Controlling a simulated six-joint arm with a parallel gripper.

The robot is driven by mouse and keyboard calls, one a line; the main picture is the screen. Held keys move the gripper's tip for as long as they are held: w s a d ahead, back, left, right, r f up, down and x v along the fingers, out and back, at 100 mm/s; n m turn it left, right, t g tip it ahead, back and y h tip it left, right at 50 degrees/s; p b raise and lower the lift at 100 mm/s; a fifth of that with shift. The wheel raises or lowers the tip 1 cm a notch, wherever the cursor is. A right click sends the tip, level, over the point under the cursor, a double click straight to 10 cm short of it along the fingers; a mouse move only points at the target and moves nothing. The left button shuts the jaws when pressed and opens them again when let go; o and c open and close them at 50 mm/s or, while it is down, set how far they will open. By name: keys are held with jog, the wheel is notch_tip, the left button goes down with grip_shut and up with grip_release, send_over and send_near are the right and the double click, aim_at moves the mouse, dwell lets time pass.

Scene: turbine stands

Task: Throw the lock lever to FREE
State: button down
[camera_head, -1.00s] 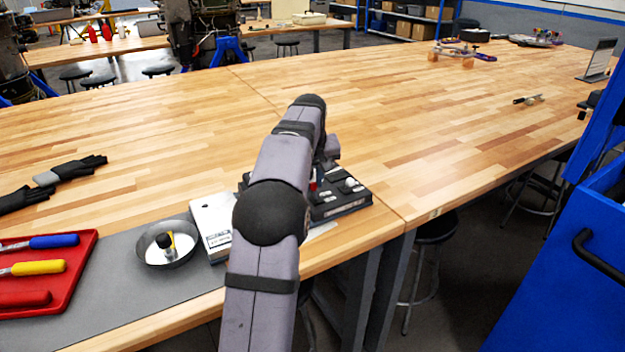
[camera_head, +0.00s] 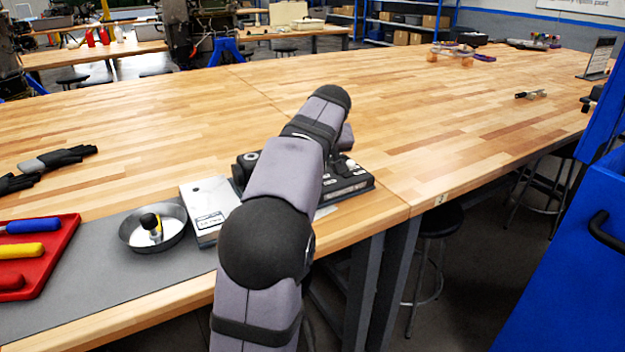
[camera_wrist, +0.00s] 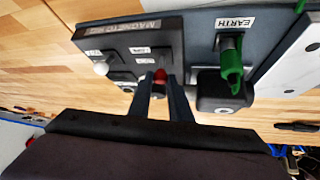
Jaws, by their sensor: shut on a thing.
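A dark control panel (camera_head: 352,187) lies near the table's front edge in the head view, partly hidden by my arm. The wrist view shows it close up, with a plate marked MAGNETO (camera_wrist: 120,40) and several small labels. My gripper (camera_wrist: 159,90) is at this plate, its two fingers closed around a small red-tipped lever (camera_wrist: 160,75). The fingers hide the lever's lower part, and I cannot read which label it points to. A white knob (camera_wrist: 101,68) stands on the same plate. In the head view my arm hides the gripper and the red lever.
Beside the lever in the wrist view are a black block (camera_wrist: 222,92) and a green clip (camera_wrist: 230,65) under an EARTH label. A white box (camera_head: 208,205), metal bowl (camera_head: 180,238) and red tray (camera_head: 62,242) stand to the left. The far tabletop is mostly clear.

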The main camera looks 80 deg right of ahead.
jog(key=shift+s+a+f+m+t+h+b, duration=0.25)
jog(key=shift+t+h+b, duration=0.35)
jog(key=shift+b, duration=2)
jog(key=shift+s+a+f+t+h+b, duration=0.4)
jog(key=shift+h+b, duration=0.25)
jog(key=shift+b, duration=1.9)
jog(key=shift+s+a+f+m+t+h+b, duration=0.25)
jog(key=shift+t+h+b, duration=0.4)
jog(key=shift+b, duration=1.95)
jog(key=b, duration=0.3)
jog(key=shift+s+a+r+t+h+b, duration=0.15)
jog(key=shift+s+a+t+h+b, duration=0.05)
jog(key=shift+t+h+b, duration=0.2)
jog(key=shift+b, duration=0.6)
jog(key=shift+s+a+r+h+b, duration=0.1)
jog(key=shift+r+h+b, duration=0.05)
jog(key=shift+h+b, duration=0.25)
jog(key=c, duration=1.6)
grip_release()
jog(key=shift+v, duration=3.7)
